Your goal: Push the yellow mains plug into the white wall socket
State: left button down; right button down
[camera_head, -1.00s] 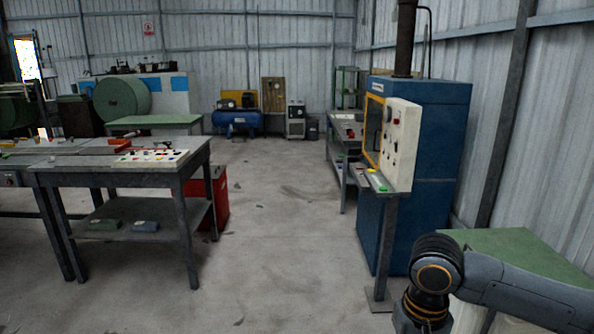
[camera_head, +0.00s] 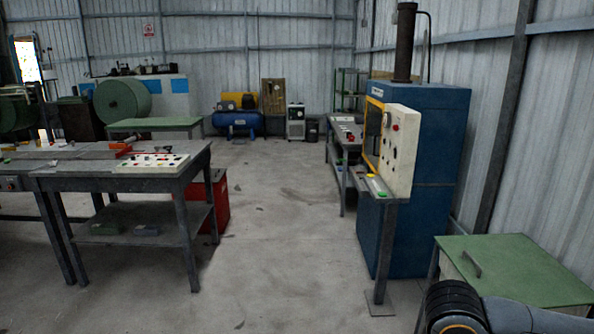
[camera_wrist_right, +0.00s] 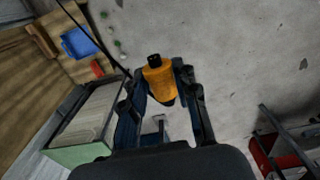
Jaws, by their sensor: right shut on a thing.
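The yellow mains plug (camera_wrist_right: 159,80) shows in the right wrist view, with a dark tip at its upper end. My right gripper (camera_wrist_right: 162,84) is shut on it, with one finger on each side. The plug is held in the air above the grey floor. A dark cable runs from the upper left of that view towards the gripper. I see no white wall socket in either current view. My left gripper is not in view. In the head view only part of my right arm shows at the lower right corner.
A green-topped cabinet (camera_head: 520,265) stands at the lower right, beside a blue machine (camera_head: 428,215) with a control panel (camera_head: 401,150). A workbench (camera_head: 110,180) with controls stands at the left. A red cabinet (camera_head: 217,200) is behind it. The floor between (camera_head: 280,260) is clear.

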jog(key=shift+s+f, duration=0.15)
jog(key=shift+s, duration=0.5)
jog(key=shift+w, duration=0.1)
